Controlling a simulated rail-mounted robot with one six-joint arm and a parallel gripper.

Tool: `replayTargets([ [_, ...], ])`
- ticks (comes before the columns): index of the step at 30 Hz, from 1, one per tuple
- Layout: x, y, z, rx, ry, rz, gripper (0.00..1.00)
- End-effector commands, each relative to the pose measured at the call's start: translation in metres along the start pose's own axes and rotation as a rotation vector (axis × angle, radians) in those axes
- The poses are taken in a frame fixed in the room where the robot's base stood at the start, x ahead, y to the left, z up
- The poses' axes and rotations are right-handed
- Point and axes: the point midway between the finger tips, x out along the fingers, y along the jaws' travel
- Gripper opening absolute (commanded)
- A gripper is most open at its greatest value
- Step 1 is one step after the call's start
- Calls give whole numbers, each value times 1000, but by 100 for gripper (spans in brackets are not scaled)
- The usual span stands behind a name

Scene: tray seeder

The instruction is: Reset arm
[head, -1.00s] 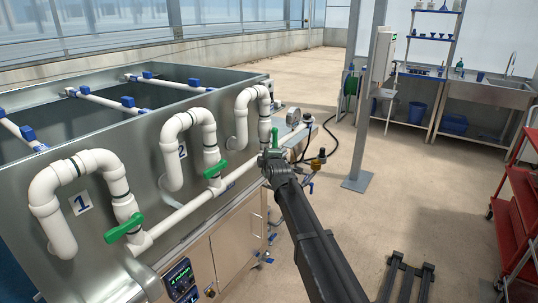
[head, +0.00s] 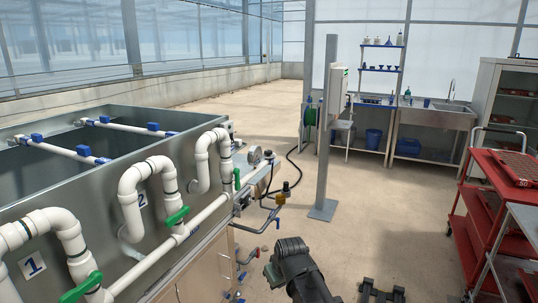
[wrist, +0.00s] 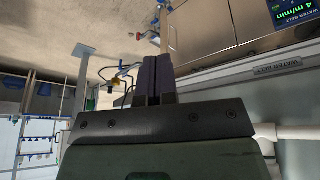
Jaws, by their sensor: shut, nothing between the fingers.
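My gripper (wrist: 154,66) shows in the wrist view with its two dark fingers side by side, shut and empty. In the head view my dark arm rises from the bottom edge, right of the tank; I cannot make out the fingers there. The arm's visible end is apart from the white pipes and green valve handles. The handles at pipe 1 (head: 81,288) and pipe 2 (head: 177,217) lie slanted. The third handle (head: 237,179) stands upright.
The metal tank (head: 60,187) fills the left. A grey post (head: 324,130) stands mid-floor. A red cart (head: 477,216) and a cabinet (head: 488,92) are at the right. A sink bench (head: 435,117) is at the back. The floor between the tank and cart is mostly clear.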

Motion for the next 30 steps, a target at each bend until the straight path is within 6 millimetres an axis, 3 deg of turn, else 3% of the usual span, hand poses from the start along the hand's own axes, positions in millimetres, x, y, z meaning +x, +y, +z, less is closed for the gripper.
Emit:
replayTargets([
  [1,-31,8,45,136,-113,-6,0],
  [3,-60,18,99,319,-264,-1,0],
  [6,-97,31,152,462,-387,14,0],
  [8,-112,42,167,502,-394,23,0],
  [12,-116,60,173,545,-391,32,0],
  [30,-113,59,172,539,-388,31,0],
])
